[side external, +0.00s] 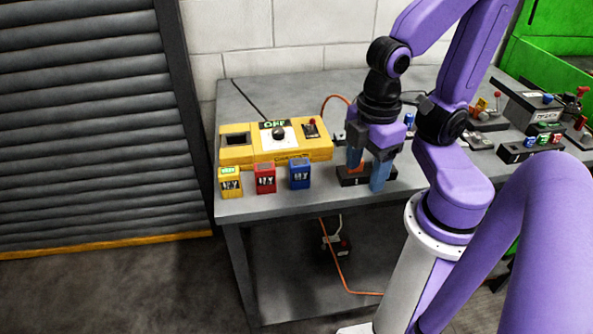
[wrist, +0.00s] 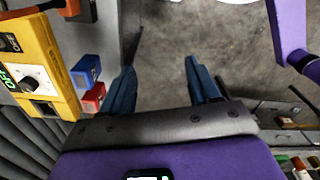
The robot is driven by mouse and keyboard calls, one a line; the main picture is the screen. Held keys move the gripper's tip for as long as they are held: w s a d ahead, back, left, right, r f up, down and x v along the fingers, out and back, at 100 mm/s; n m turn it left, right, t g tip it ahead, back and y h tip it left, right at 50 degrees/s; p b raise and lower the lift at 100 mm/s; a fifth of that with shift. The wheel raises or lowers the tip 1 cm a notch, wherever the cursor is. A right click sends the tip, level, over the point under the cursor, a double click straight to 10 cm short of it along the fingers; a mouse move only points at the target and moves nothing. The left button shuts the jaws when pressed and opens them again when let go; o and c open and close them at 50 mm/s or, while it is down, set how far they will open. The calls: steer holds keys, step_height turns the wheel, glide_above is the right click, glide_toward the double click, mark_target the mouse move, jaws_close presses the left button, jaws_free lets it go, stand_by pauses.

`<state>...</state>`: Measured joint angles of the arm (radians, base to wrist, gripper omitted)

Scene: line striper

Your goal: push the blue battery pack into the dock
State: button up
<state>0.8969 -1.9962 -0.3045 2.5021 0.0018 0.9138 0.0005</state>
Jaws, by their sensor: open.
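The blue battery pack (side external: 300,174) stands upright at the front of the table, right of the red one, and also shows in the wrist view (wrist: 87,71). The yellow charger unit (side external: 288,146) behind the packs has a dark rectangular opening at its left end, apparently the dock (side external: 237,140); the opening also shows in the wrist view (wrist: 45,108). My gripper (side external: 368,172) is to the right of the blue pack, apart from it, pointing down with its blue fingers spread. In the wrist view, only floor shows between the fingertips (wrist: 163,78).
The red pack (side external: 265,178) and yellow pack (side external: 230,182) stand left of the blue one. A black block with an orange part (side external: 352,180) is partly hidden behind my fingers. Other devices (side external: 530,108) crowd the table's right side. The table's front edge (side external: 270,214) is close to the packs.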

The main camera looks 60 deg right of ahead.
stand_by(0.3)
steer(key=m, duration=0.4)
glide_above(299, 162)
steer(key=shift+f, duration=4.65)
steer(key=c, duration=1)
steer(key=shift+r, duration=0.75)
